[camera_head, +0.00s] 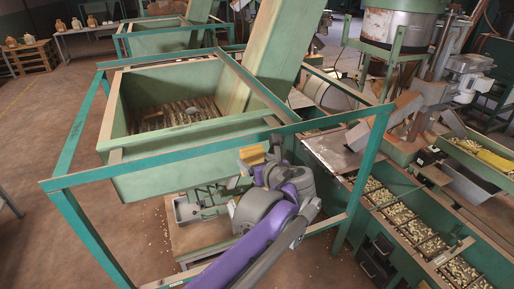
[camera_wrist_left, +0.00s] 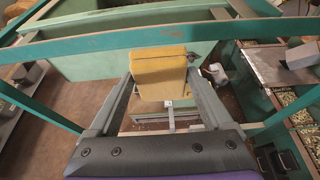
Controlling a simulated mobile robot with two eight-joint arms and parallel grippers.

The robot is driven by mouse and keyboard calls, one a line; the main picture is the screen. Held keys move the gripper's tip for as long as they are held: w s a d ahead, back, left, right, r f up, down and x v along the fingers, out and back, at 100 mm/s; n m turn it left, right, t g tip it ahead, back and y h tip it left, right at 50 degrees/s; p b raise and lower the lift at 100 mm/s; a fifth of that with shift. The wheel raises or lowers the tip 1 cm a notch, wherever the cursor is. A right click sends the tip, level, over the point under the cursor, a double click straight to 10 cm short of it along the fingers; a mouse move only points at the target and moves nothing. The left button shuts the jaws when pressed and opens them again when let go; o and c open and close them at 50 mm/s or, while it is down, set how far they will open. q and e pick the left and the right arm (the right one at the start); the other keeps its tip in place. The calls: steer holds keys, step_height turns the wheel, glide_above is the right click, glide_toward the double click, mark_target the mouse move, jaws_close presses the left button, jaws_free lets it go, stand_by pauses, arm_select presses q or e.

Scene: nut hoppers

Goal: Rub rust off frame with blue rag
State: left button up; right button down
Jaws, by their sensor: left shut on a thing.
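The teal metal frame (camera_head: 225,144) surrounds a pale green hopper (camera_head: 165,165), with brownish wear along its rails. In the left wrist view the frame's top rail (camera_wrist_left: 90,45) crosses just beyond my gripper. My left gripper (camera_wrist_left: 162,80) is shut on a folded yellow cloth or pad (camera_wrist_left: 160,68). The yellow pad also shows in the head view (camera_head: 252,154), close to the front rail; I cannot tell whether it touches. My left gripper (camera_head: 262,165) partly hides the frame and hopper front there. I see no blue rag. My right gripper is not in view.
Trays of nuts (camera_head: 402,213) run along the right side. A metal plate (camera_head: 335,150) lies right of the hopper. A second green hopper (camera_head: 160,40) stands behind. Frame posts (camera_head: 362,185) flank my arm. The floor at left is open.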

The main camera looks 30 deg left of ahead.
arm_select(q)
steer(key=w+a, duration=0.4)
steer(key=a, duration=0.1)
steer(key=shift+w, duration=0.2)
steer(key=shift+w+a+r, duration=0.1)
steer(key=shift+w+a, duration=0.55)
steer(key=shift+a, duration=0.2)
stand_by(0.9)
steer(key=shift+w+d, duration=1.35)
steer(key=shift+w, duration=0.1)
steer(key=shift+w+a, duration=0.1)
steer(key=shift+s+a, duration=1.35)
steer(key=shift+s, duration=0.15)
